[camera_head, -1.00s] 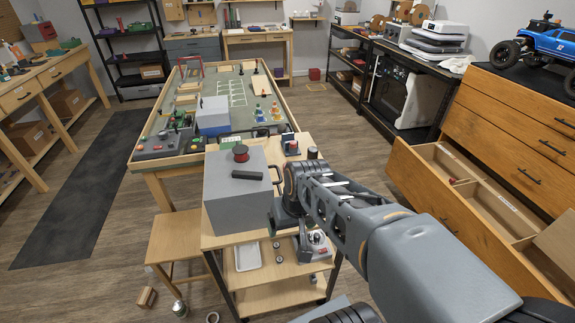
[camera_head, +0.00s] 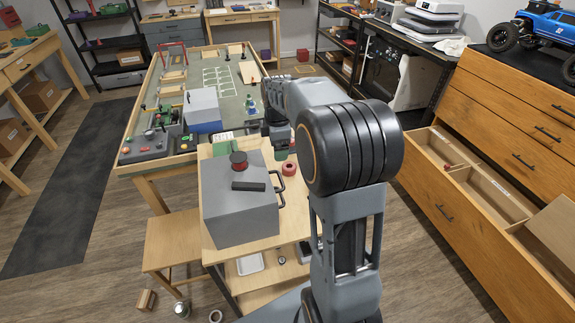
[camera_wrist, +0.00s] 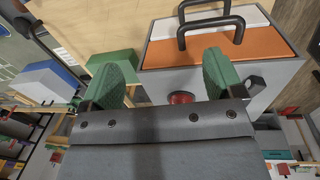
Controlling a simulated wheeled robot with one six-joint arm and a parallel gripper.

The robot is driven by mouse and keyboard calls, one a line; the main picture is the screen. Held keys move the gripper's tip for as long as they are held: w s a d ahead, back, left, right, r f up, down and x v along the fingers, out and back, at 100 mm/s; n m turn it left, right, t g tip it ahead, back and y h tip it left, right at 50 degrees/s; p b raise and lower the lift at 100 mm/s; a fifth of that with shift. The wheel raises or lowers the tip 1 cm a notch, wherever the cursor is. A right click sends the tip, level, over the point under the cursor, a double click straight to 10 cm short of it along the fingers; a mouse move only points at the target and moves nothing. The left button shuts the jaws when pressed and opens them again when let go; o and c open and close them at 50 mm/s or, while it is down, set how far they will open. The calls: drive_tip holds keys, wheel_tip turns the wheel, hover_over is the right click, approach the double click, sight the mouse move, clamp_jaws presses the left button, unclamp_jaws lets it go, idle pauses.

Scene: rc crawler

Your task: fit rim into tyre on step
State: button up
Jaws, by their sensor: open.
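My gripper (camera_head: 281,150) is over the far end of the wooden cart top (camera_head: 307,213), near a red ring-shaped piece (camera_head: 289,168). In the wrist view its two green fingers (camera_wrist: 167,76) are spread apart with nothing held between them. A red round piece (camera_wrist: 182,98) shows between and below the fingers; I cannot tell whether it is the same ring. A low wooden step or stool (camera_head: 172,243) stands left of the cart. A small ring (camera_head: 215,316) lies on the floor at the bottom edge. I cannot clearly identify the rim or the tyre.
A large grey box (camera_head: 238,208) with a red knob and dark handles fills the cart's left side. The wrist view shows an orange-topped box (camera_wrist: 220,42) close ahead. A long worktable (camera_head: 225,97) lies beyond. An open drawer (camera_head: 478,195) juts out at right.

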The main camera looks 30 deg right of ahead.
drive_tip(key=w+d+f+n+g+p, duration=0.1)
drive_tip(key=w+d+f+n, duration=0.4)
drive_tip(key=w+d+n, duration=0.2)
drive_tip(key=p, duration=0.1)
hover_over(290, 165)
drive_tip(key=shift+n, duration=0.4)
wheel_tip(290, 165, down, 9)
drive_tip(key=shift+s+a+r, duration=0.1)
drive_tip(key=shift+s+r, duration=0.05)
drive_tip(key=shift+r, duration=0.05)
drive_tip(key=shift+f+p, duration=1.15)
drive_tip(key=shift+f, duration=1.8)
drive_tip(key=c, duration=1.1)
drive_tip(key=shift+r, duration=0.1)
